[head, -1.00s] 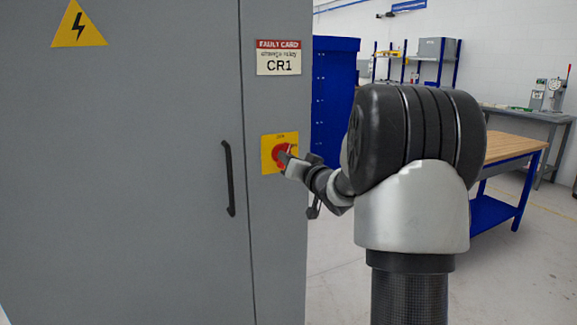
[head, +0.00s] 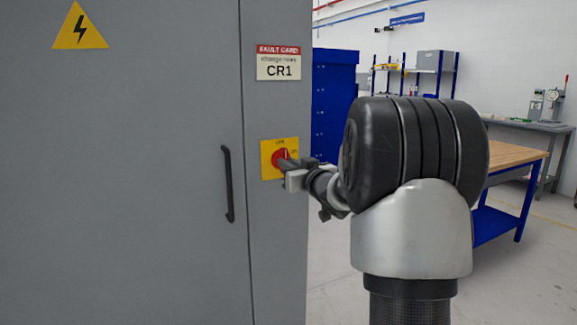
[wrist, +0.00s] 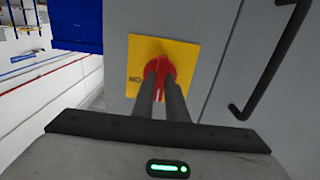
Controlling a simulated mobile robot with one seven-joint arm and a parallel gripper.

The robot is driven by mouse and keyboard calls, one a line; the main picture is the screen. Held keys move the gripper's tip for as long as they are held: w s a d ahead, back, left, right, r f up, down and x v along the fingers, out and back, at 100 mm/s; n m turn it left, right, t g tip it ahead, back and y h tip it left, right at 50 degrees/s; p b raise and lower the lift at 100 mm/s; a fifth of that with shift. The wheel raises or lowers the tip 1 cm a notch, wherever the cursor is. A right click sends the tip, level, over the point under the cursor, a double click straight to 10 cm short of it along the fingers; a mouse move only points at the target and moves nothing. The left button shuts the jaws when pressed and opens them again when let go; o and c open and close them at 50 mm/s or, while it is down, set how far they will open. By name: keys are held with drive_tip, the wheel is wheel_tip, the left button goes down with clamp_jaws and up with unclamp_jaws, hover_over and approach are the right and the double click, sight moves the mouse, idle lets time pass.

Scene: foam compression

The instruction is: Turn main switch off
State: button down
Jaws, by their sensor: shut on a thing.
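The main switch is a red rotary knob (head: 281,156) on a yellow plate (head: 267,168) on the grey cabinet's narrow right panel. Lettering shows at the plate's top and right; the right-hand word looks like ON. My gripper (head: 288,164) reaches the knob from the right and hides part of it. In the wrist view, the two dark fingers of my gripper (wrist: 164,88) are shut on the red knob (wrist: 159,66), one on each side of its grip. ON reads at the left of the yellow plate (wrist: 183,52) there. The knob's exact pointing angle is partly hidden.
The grey cabinet (head: 130,190) fills the left, with a black door handle (head: 228,184) left of the switch. A fault card (head: 278,64) reading CR1 hangs above the switch. A blue cabinet (head: 333,105) and a wood-topped bench (head: 508,156) stand behind my arm.

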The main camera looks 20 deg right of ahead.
drive_tip(key=c, duration=1.8)
unclamp_jaws()
drive_tip(key=shift+o, duration=0.2)
drive_tip(key=shift+s, duration=0.15)
drive_tip(key=s+p, duration=0.1)
drive_tip(key=s, duration=1.6)
drive_tip(key=shift+d+p, duration=0.3)
drive_tip(key=shift+p, duration=0.1)
drive_tip(key=shift+a, duration=0.1)
